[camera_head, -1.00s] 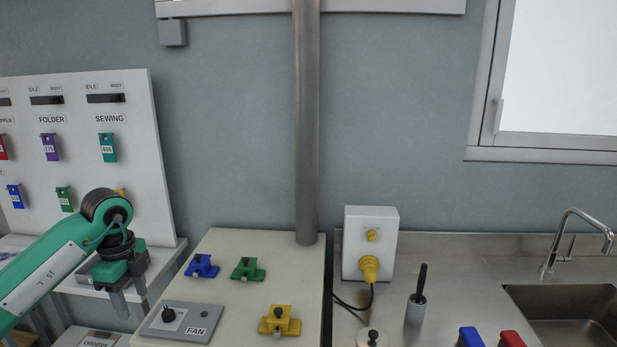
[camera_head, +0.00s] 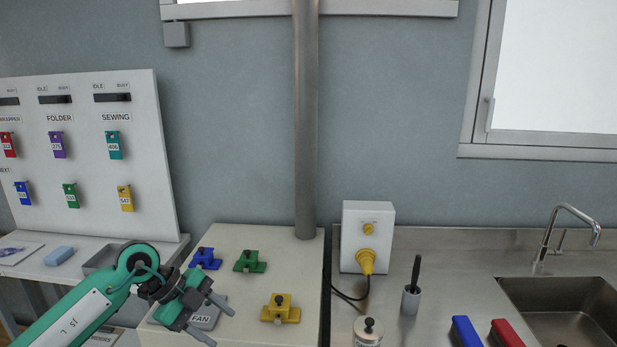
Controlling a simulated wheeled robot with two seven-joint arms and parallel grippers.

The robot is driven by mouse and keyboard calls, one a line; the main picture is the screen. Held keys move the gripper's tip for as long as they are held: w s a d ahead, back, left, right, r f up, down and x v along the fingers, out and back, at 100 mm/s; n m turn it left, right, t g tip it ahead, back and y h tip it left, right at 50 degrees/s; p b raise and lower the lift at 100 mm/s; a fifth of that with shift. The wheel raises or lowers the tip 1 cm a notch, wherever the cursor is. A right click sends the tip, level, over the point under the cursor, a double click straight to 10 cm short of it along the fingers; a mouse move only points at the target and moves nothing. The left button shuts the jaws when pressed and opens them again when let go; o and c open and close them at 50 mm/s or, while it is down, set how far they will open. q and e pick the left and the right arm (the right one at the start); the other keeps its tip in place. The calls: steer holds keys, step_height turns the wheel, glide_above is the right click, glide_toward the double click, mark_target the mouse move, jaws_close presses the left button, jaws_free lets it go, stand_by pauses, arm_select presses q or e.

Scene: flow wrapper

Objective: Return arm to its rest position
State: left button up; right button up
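My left arm comes in from the lower left, and its gripper (camera_head: 220,322) is in front of the grey FAN control box (camera_head: 206,315), hiding most of it. The two fingers point down and to the right and stand apart, with nothing visible between them. I cannot tell whether the gripper touches the box. My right gripper and arm are not in view.
The cream table holds blue (camera_head: 205,259), green (camera_head: 249,262) and yellow (camera_head: 281,309) clamps. A white tag board (camera_head: 85,150) stands left. A white socket box (camera_head: 367,237), brush holder (camera_head: 411,300), blue block (camera_head: 466,332), red block (camera_head: 506,333) and sink (camera_head: 565,310) are right.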

arm_select(q)
steer(key=s+d+r+m+h, duration=0.25)
steer(key=d+h, duration=0.45)
steer(key=d, duration=0.4)
step_height(320, 180, up, 6)
steer(key=s+n+t+h, duration=0.1)
steer(key=n+t+h, duration=0.45)
steer(key=t, duration=0.35)
steer(key=w+a+f+n+t+y, duration=0.1)
steer(key=a+f+n+t+y, duration=0.3)
steer(key=a+n+t+y, duration=0.65)
steer(key=s+a+f+n+g+y, duration=0.2)
steer(key=s+f+n+g+y, duration=0.1)
steer(key=f+n+y, duration=0.3)
steer(key=s+a+f+n+g+y, duration=0.2)
steer(key=s+a+f+n+y, duration=0.15)
steer(key=f, duration=0.55)
steer(key=s+f+g, duration=0.6)
steer(key=s, duration=0.4)
steer(key=s+f+g, duration=0.5)
steer(key=s+f, duration=0.1)
steer(key=s, duration=0.5)
step_height(320, 180, down, 31)
steer(key=m+g, duration=0.1)
steer(key=g, duration=0.1)
steer(key=s+a+f+g, duration=0.1)
steer(key=s+a+f, duration=0.1)
steer(key=s+f, duration=1.8)
steer(key=shift+a, duration=0.3)
